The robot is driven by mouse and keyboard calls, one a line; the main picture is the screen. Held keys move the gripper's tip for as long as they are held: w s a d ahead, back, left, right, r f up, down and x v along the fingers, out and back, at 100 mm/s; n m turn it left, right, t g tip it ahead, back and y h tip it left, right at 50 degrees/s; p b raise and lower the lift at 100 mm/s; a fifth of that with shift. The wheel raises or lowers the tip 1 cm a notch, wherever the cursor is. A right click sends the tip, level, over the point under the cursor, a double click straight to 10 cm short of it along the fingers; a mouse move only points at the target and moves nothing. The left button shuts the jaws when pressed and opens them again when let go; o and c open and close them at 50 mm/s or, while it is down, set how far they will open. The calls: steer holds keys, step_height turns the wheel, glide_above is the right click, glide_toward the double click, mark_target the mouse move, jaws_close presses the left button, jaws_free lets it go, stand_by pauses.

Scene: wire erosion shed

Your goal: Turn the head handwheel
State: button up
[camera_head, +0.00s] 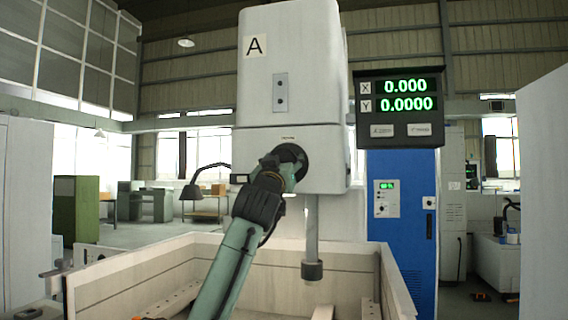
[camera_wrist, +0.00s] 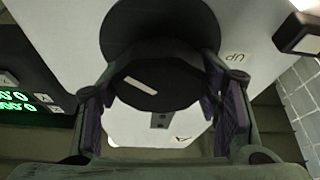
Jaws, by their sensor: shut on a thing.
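The head handwheel (camera_wrist: 160,78) is a dark round knob with a pale stripe on its face. It sits on a dark round flange on the light grey machine head (camera_head: 292,75). In the wrist view my gripper (camera_wrist: 158,92) has a finger on each side of the handwheel and is shut on it. In the head view the handwheel (camera_head: 297,152) is largely hidden behind my gripper (camera_head: 288,165) and wrist. An upside-down "UP" label (camera_wrist: 236,57) is beside the flange in the wrist view.
A column (camera_head: 312,240) hangs below the head over an open tank (camera_head: 120,280). A blue cabinet (camera_head: 402,220) stands behind at right. A dark lamp (camera_head: 195,188) is left of the head.

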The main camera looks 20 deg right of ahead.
steer(key=shift+c, duration=0.7)
steer(key=shift+m, duration=0.4)
steer(key=m+g+h, duration=0.1)
steer(key=m, duration=0.1)
steer(key=m+h, duration=0.1)
steer(key=m, duration=0.2)
steer(key=shift+g+h, duration=0.3)
steer(key=shift+g, duration=0.1)
steer(key=m+g+h, duration=0.1)
steer(key=m, duration=0.3)
steer(key=m+g+h, duration=0.1)
steer(key=m+g, duration=0.1)
steer(key=m, duration=0.1)
steer(key=shift+m, duration=0.4)
steer(key=m+g, duration=0.1)
steer(key=m, duration=0.2)
steer(key=m+g, duration=0.2)
steer(key=m, duration=0.2)
steer(key=shift+s+d, duration=0.1)
steer(key=shift+d, duration=0.05)
steer(key=shift+f+m+g+y, duration=0.1)
steer(key=shift+m+g+y, duration=0.3)
steer(key=shift+m, duration=0.6)
steer(key=shift+f+m+g+y, duration=0.1)
steer(key=shift+m+g+y, duration=0.25)
steer(key=shift+m, duration=0.65)
